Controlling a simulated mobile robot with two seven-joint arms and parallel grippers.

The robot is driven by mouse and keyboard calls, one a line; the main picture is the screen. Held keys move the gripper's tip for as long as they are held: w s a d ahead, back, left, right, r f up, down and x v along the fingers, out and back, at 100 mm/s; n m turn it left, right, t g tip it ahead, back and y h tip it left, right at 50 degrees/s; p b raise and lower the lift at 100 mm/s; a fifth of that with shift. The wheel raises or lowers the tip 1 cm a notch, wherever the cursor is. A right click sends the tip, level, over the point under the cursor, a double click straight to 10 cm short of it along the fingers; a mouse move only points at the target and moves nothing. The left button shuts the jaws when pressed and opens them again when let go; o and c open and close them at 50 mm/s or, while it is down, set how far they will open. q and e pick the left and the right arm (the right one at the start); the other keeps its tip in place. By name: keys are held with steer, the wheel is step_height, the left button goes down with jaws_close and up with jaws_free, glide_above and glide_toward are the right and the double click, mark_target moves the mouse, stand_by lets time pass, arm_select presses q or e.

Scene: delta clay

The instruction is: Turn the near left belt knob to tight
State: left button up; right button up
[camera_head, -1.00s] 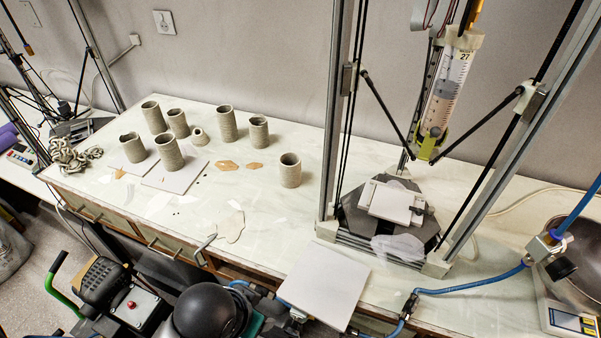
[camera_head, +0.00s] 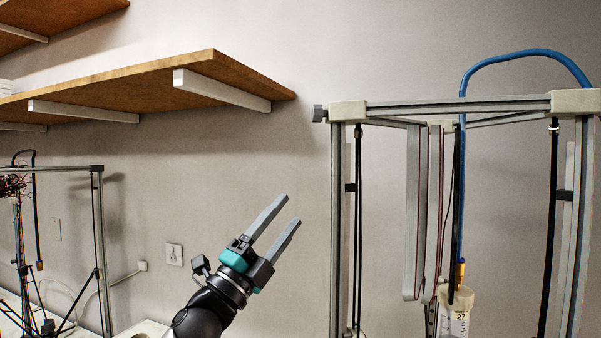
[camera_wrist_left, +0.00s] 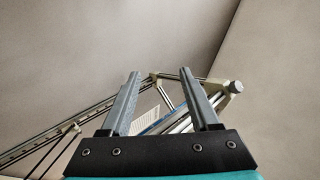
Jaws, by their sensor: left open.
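The near left belt knob (camera_head: 318,113) is a small grey knob on the outer side of the pale top-left corner block (camera_head: 348,111) of the delta printer frame. It also shows in the left wrist view as a grey round knob (camera_wrist_left: 236,86), right of the fingers. My left gripper (camera_head: 290,210) is open and empty, below and left of the knob in the head view, pointing up and right. Its two grey fingers (camera_wrist_left: 159,73) show apart in the wrist view, with nothing between them touching. The knob's marking cannot be read. My right gripper is not in view.
The printer's left upright (camera_head: 337,230) stands right of the gripper. A wooden shelf (camera_head: 150,83) with white brackets overhangs at upper left. A blue hose (camera_head: 525,54) arches above the frame. A second frame (camera_head: 97,220) stands at left.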

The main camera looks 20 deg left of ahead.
arm_select(q)
step_height(320, 180, up, 8)
steer(key=s+m+g+h, duration=0.2)
steer(key=m+g+h, duration=0.3)
steer(key=m+h, duration=0.45)
steer(key=m+g+y, duration=0.4)
steer(key=m+g, duration=0.6)
steer(key=m, duration=0.6)
glide_toward(312, 114)
steer(key=p+x, duration=0.2)
steer(key=x, duration=0.6)
steer(key=shift+w+d+p, duration=0.15)
steer(key=shift+d+p, duration=0.05)
steer(key=shift+p, duration=0.1)
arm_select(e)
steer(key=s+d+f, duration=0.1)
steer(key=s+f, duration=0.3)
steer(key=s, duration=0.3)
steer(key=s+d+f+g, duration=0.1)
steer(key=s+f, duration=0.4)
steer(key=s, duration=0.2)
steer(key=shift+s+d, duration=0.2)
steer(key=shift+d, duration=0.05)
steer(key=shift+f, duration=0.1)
arm_select(q)
jaws_close()
